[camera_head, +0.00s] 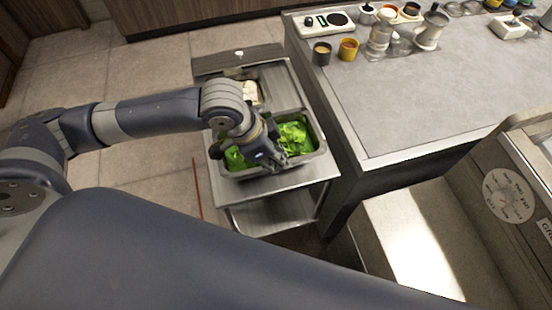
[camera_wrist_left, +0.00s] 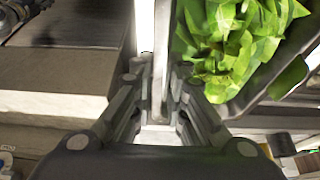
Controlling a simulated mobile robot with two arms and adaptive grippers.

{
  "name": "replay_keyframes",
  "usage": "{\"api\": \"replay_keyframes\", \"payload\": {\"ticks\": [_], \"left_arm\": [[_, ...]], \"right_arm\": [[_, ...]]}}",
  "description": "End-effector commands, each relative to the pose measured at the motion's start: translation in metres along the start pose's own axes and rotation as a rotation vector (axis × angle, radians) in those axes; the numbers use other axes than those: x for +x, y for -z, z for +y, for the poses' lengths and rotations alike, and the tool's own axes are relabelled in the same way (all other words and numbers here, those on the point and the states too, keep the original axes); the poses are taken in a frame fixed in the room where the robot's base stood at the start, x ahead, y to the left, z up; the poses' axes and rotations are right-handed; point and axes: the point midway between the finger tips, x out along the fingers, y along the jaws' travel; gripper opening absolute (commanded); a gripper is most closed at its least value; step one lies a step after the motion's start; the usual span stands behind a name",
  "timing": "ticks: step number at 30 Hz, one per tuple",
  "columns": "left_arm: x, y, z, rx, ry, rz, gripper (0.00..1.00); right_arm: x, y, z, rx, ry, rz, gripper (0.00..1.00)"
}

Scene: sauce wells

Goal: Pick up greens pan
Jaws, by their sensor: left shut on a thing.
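The greens pan is a metal pan (camera_head: 324,148) filled with bright green leaves (camera_head: 293,136), on the top of a small metal cart in the head view. My left arm reaches over the pan from the left, and my left gripper (camera_head: 276,158) is at the pan, hiding part of it. In the left wrist view, the leaves (camera_wrist_left: 235,45) lie at the right. My left gripper (camera_wrist_left: 160,88) is shut on the pan's rim there, with the upright metal wall between its fingers. My right gripper is in neither view.
The cart (camera_head: 309,183) has a lower shelf and also bears a pan with pale contents (camera_head: 250,92) behind the greens. Tiled floor is open to the left.

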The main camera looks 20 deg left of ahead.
Motion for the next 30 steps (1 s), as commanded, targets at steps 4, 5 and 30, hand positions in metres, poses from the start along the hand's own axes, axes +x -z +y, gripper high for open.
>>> {"api": "replay_keyframes", "payload": {"ticks": [4,5,30], "left_arm": [[-0.018,0.003,0.002,0.002,0.003,0.003,0.00],[-0.020,-0.002,0.006,0.002,0.002,0.002,0.00],[-0.077,-0.096,0.082,-0.001,0.001,-0.001,0.00]], "right_arm": [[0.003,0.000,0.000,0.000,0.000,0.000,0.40],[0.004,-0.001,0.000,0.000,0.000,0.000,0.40],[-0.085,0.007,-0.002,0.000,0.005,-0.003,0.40]]}}
